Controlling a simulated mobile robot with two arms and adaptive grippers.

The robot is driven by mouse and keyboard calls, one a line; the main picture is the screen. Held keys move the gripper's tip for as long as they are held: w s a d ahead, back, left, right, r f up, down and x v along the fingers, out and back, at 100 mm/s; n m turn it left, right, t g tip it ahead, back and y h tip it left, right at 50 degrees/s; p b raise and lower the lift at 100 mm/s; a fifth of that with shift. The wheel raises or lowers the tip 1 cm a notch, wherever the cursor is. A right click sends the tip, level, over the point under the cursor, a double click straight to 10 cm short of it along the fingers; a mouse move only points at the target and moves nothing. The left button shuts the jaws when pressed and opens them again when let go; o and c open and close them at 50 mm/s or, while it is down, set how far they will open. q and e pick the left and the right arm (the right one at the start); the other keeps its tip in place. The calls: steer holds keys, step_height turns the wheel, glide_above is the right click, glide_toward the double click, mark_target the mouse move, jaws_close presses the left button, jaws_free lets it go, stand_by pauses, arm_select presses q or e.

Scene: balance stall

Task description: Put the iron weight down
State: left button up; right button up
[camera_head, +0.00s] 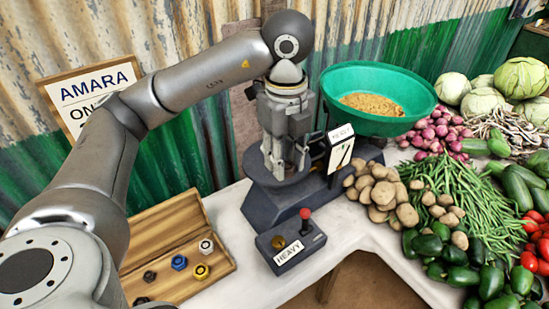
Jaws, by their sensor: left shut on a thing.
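My left gripper (286,160) points down over the left side of the dark blue balance (262,205), with its fingertips close above the balance's surface. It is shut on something. The iron weight cannot be made out clearly between the fingers; the fingers and the dark balance behind make it hard to separate. Whether it touches the balance, I cannot tell. The balance carries a green pan (345,80) with yellowish grain (372,104) on its far right side. A white dial card (340,156) stands at the balance's front. My right gripper is not in view.
An open wooden box (165,222) at lower left holds several small weights, including a blue one (179,262) and a yellow one (201,271). A box labelled HEAVY (289,253) with a red-knobbed lever (305,215) stands in front of the balance. Potatoes (375,190) and vegetables crowd the right.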

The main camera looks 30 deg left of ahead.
arm_select(q)
steer(key=w+a+f, duration=0.4)
steer(key=w+a+f+p, duration=0.1)
steer(key=w+a+f, duration=0.3)
steer(key=a, duration=0.1)
steer(key=shift+w+f, duration=0.2)
steer(key=shift+w, duration=0.05)
steer(key=shift+w+a+f, duration=0.1)
steer(key=shift+f, duration=0.1)
steer(key=f, duration=0.1)
steer(key=f+p, duration=0.2)
steer(key=shift+w+a, duration=0.2)
steer(key=shift+a, duration=0.05)
steer(key=shift+f, duration=0.5)
steer(key=shift+f, duration=0.1)
